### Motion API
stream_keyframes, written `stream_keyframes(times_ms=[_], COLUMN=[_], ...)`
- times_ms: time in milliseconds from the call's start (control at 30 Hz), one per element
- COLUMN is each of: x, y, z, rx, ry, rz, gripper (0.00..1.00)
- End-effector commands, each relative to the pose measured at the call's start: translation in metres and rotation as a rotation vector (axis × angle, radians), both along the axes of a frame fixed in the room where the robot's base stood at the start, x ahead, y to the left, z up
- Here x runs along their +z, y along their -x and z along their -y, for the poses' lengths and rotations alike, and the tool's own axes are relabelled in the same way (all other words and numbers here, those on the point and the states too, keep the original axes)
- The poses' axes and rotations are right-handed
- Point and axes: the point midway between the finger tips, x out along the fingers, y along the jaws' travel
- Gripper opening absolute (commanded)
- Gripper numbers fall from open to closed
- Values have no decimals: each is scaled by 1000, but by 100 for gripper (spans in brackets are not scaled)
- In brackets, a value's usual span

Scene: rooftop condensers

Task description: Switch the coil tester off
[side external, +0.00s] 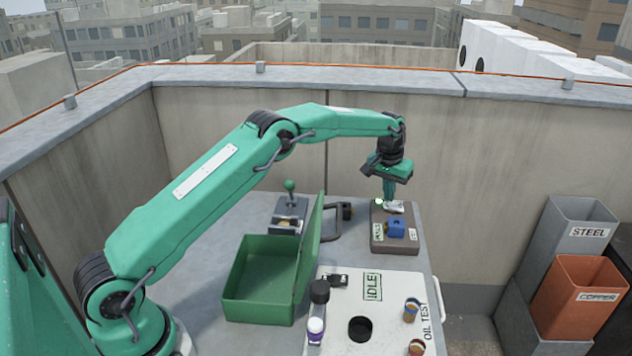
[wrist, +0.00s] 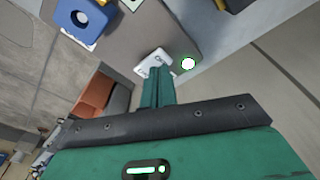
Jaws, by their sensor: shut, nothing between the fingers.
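The coil tester (side external: 408,246) is a brown-grey box at the back right of the table, and its top also shows in the wrist view (wrist: 128,42). A blue block with a hole (side external: 396,229) sits on it. At its far edge are a white switch (side external: 397,207) and a lit green lamp (side external: 379,202). In the wrist view the switch (wrist: 146,66) lies just past my fingertips, beside the glowing lamp (wrist: 188,64). My gripper (side external: 388,199) is shut and empty, pointing down at the switch. I cannot tell whether it touches it; the fingers partly cover it.
A green open box (side external: 262,310) stands left of the tester, with a lever unit (side external: 289,215) behind it. A white oil test panel (side external: 385,300) with small cups lies in front. Steel (side external: 585,207) and copper bins (side external: 580,305) stand at right, beyond the table edge.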

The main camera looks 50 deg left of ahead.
Motion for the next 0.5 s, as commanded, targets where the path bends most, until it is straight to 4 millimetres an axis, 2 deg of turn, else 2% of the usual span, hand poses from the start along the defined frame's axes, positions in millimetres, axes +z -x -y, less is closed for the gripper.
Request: stream_keyframes(times_ms=[500], x=[-5], y=[0], z=[0], rx=[0], ry=[0], rz=[-1], gripper=[0])
